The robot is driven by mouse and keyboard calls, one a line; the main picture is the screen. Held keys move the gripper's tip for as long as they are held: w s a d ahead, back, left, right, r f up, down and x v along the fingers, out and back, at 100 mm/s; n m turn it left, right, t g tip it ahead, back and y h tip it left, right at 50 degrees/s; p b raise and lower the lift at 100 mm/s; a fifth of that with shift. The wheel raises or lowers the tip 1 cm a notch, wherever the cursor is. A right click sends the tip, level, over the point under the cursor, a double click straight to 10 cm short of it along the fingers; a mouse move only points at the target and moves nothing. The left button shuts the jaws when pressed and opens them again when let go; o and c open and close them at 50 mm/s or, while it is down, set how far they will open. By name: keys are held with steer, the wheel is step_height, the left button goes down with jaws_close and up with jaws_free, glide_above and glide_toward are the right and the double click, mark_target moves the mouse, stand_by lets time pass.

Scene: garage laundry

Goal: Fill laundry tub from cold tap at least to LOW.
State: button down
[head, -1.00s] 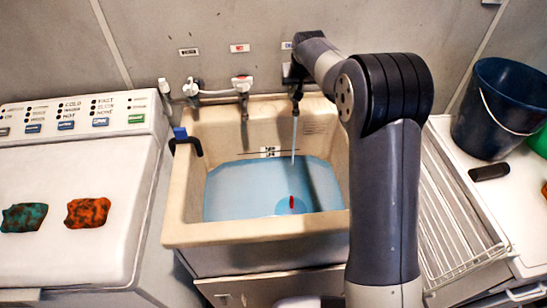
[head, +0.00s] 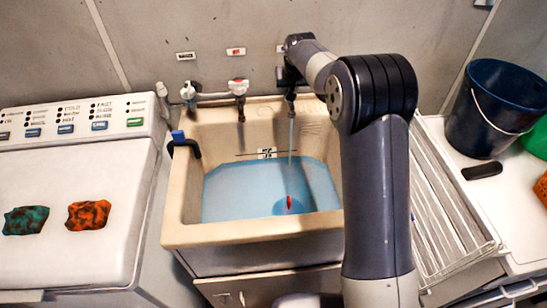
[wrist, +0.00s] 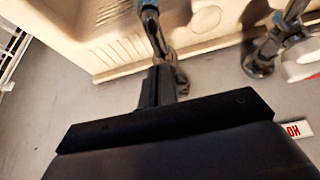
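The beige laundry tub (head: 178,205) holds light-blue water (head: 235,195). The right-hand tap (head: 291,103) runs a thin stream (head: 290,135) into the tub. My gripper (head: 284,76) is at this tap, against the wall, largely hidden by my arm. In the wrist view, my gripper's dark fingers (wrist: 160,85) meet the tap's metal body (wrist: 170,65); whether they grip its handle is unclear. A small red object (head: 289,202) shows in the water.
A tap with a red-and-white handle (head: 238,86) stands left of mine. A black hose hook with a blue end (head: 180,137) hangs on the tub's left rim. The washing machine (head: 70,255) stands left; a wire rack (head: 445,200) and dark bucket (head: 490,110) stand right.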

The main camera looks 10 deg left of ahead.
steer(key=shift+w+a+r+t, duration=0.15)
steer(key=shift+w+a+r, duration=0.2)
steer(key=shift+a, duration=0.2)
steer(key=shift+w+a+r+t, duration=0.15)
steer(key=shift+w+a+r, duration=0.15)
steer(key=shift+a, duration=0.4)
steer(key=shift+w+a+p, duration=0.15)
steer(key=shift+p, duration=0.2)
steer(key=shift+f, duration=0.1)
step_height(320, 180, up, 6)
steer(key=a+p, duration=0.2)
steer(key=p, duration=0.2)
steer(key=shift+s, duration=0.2)
